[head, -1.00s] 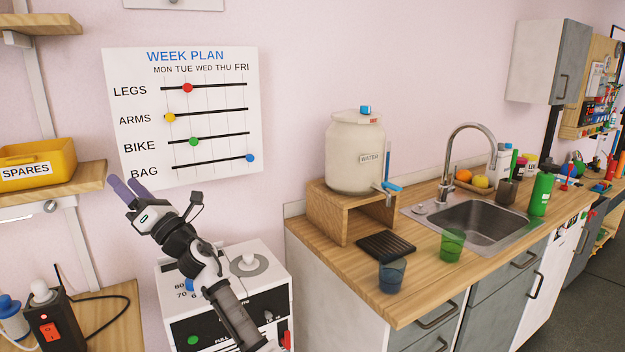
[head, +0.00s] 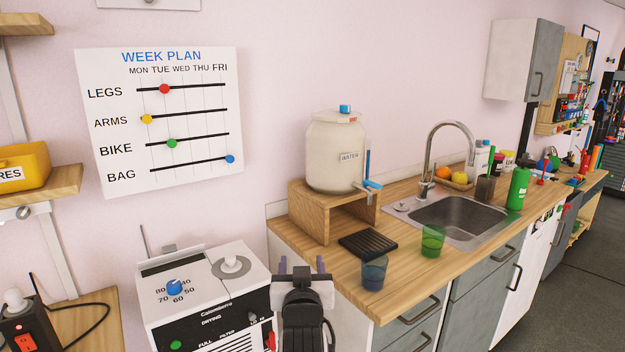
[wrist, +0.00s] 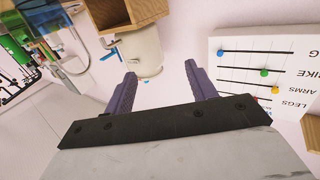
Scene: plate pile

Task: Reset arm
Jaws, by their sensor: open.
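My gripper (head: 296,267) is low in the head view, in front of the gap between the white dial machine and the wooden counter. Its purple fingers point away from me. In the wrist view, my gripper (wrist: 160,88) shows two purple fingers spread apart with nothing between them. The fingers are in front of the pale wall, apart from everything. The wrist view looks tilted over, with the week plan board (wrist: 262,75) upside down on the right and the water container (wrist: 141,50) at the top.
The wooden counter (head: 400,275) holds the water container (head: 335,155) on a wooden stand, a blue cup (head: 374,273), a green cup (head: 432,241), a black drip tray (head: 368,245) and a sink (head: 460,213). The machine (head: 205,290) stands left. A yellow bin (head: 22,165) sits on a shelf.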

